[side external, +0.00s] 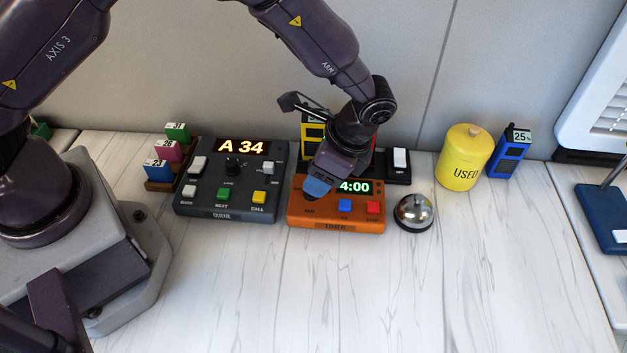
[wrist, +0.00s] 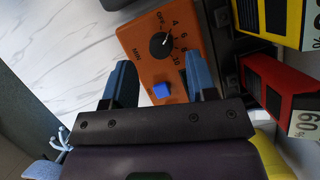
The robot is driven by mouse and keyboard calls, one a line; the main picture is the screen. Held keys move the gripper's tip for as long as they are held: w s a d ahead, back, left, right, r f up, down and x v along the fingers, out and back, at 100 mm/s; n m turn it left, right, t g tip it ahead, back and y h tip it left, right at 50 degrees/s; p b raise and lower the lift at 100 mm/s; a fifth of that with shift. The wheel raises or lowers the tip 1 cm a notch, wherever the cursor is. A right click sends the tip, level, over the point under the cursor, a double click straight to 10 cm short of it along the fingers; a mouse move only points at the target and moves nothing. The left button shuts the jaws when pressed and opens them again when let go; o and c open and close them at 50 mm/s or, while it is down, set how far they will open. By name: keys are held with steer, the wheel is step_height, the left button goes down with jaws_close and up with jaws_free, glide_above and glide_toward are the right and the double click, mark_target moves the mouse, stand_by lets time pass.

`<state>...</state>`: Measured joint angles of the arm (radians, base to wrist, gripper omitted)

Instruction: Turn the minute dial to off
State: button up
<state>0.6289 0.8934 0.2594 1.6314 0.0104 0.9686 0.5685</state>
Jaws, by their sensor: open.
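The orange timer box (side external: 345,222) sits on the white counter, its green display (side external: 355,187) reading 4:00. In the wrist view, the black minute dial (wrist: 161,45) is on the orange face (wrist: 130,38), with OFF and several numbers around it. Its white pointer mark appears to face the 4. My gripper (wrist: 158,60) is open, its two blue fingers on either side of the dial's near edge, apart from it; their height above the face is unclear. In the side view my gripper (side external: 317,190) is over the timer's left part and hides the dial. A blue button (wrist: 161,90) shows between the fingers.
A grey queue box (side external: 228,208) stands close left of the timer. A silver bell (side external: 414,211) is close on the right, with a yellow USED canister (side external: 462,160) beyond. Yellow (wrist: 268,15) and red (wrist: 278,88) handsets stand behind the timer. The front counter is clear.

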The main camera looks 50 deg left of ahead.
steer(key=shift+x, duration=1.85)
steer(key=c, duration=0.9)
steer(key=shift+o, duration=0.2)
steer(key=shift+n, duration=0.3)
steer(key=n+h, duration=0.1)
steer(key=n, duration=0.1)
steer(key=shift+w+n+g, duration=0.1)
steer(key=shift+n+g, duration=0.2)
steer(key=shift+g, duration=0.1)
steer(key=shift+n+g+h, duration=0.4)
steer(key=shift+n+h, duration=0.2)
steer(key=shift+n, duration=1.3)
